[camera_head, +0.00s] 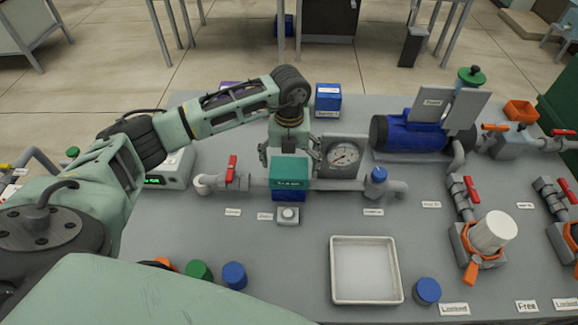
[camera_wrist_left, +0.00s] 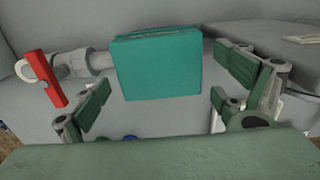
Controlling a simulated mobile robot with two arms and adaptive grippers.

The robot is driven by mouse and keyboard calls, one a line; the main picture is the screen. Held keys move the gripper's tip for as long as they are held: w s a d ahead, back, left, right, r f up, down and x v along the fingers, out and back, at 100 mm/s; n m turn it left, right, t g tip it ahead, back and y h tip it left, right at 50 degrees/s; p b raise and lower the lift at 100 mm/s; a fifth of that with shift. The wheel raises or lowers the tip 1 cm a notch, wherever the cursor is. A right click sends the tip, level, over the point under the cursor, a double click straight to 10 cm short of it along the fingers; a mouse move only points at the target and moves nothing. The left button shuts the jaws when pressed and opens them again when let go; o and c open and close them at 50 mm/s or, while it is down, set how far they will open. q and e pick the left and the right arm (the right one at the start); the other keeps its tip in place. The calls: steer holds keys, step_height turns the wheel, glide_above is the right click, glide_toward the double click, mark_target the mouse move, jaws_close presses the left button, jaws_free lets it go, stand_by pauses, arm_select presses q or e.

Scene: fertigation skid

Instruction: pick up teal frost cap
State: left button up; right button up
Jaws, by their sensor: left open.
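The teal frost cap (camera_head: 289,170) is a box-shaped cover with a small dark label, sitting over a blue part on the grey pipe run. It also shows in the left wrist view (camera_wrist_left: 158,66), near the top middle. My left gripper (camera_head: 287,150) points down just behind and above the cap in the head view. Its fingers are open, with green pads spread to either side of the cap in the wrist view, and nothing is held. Whether any finger touches the cap cannot be told. My right gripper is not in view.
A red-handled valve (camera_head: 232,168) stands left of the cap and a pressure gauge (camera_head: 343,156) right of it. A small button box (camera_head: 288,214) sits in front. A white tray (camera_head: 366,270) lies at the front, with bare bench between. A blue pump (camera_head: 410,134) stands right.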

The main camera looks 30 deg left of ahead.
mark_target(289, 167)
arm_select(q)
step_height(289, 167, down, 4)
steer(key=shift+w+a+r+p, duration=0.1)
steer(key=shift+r+p, duration=0.15)
steer(key=shift+p, duration=0.25)
steer(key=shift+f, duration=0.15)
steer(key=c, duration=0.9)
steer(key=shift+c, duration=0.2)
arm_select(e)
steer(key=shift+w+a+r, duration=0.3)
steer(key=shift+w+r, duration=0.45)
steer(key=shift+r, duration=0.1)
